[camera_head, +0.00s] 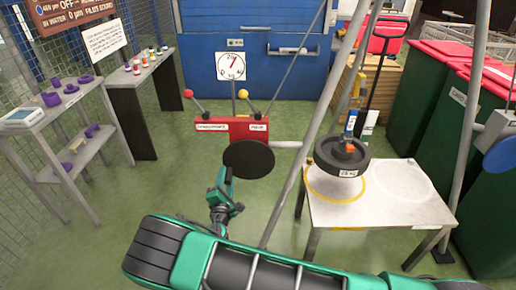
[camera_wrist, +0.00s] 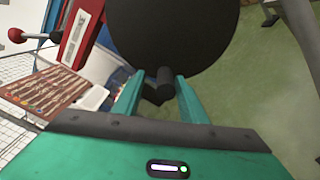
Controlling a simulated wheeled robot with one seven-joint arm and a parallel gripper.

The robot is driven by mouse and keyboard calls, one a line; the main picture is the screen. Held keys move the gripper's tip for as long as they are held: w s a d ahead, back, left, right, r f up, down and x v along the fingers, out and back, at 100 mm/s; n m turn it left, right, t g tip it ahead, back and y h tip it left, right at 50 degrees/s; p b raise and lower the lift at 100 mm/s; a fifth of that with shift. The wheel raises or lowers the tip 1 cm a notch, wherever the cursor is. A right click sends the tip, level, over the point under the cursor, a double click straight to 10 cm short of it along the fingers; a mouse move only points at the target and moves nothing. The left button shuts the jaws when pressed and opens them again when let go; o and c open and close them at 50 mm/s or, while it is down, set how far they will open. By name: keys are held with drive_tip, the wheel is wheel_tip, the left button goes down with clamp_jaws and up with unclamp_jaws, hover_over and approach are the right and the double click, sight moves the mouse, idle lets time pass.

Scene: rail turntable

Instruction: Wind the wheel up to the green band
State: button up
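A black disc wheel (camera_head: 248,159) is on the front of a red box (camera_head: 212,134) with levers. In the wrist view the disc (camera_wrist: 175,30) fills the top, and a dark handle peg (camera_wrist: 166,84) sticks out from its lower edge. My gripper (camera_head: 228,177) is just below and left of the disc. In the wrist view its green fingers (camera_wrist: 160,92) are apart, one on each side of the peg; I see no firm grip. A white dial (camera_head: 230,66) with a red needle stands above the box; no green band can be made out on it.
A black labelled weight (camera_head: 342,157) is under a tripod, over a yellow ring on a white table (camera_head: 400,205); contact is unclear. Shelves (camera_head: 62,140) stand left, green bins (camera_head: 425,105) right, a blue cabinet (camera_head: 270,50) behind. Green floor is open left of the box.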

drive_tip(key=shift+o, duration=0.4)
drive_tip(key=shift+d+f, duration=0.15)
drive_tip(key=shift+d, duration=0.05)
drive_tip(key=shift+s+f, duration=0.1)
drive_tip(key=shift+s, duration=3.85)
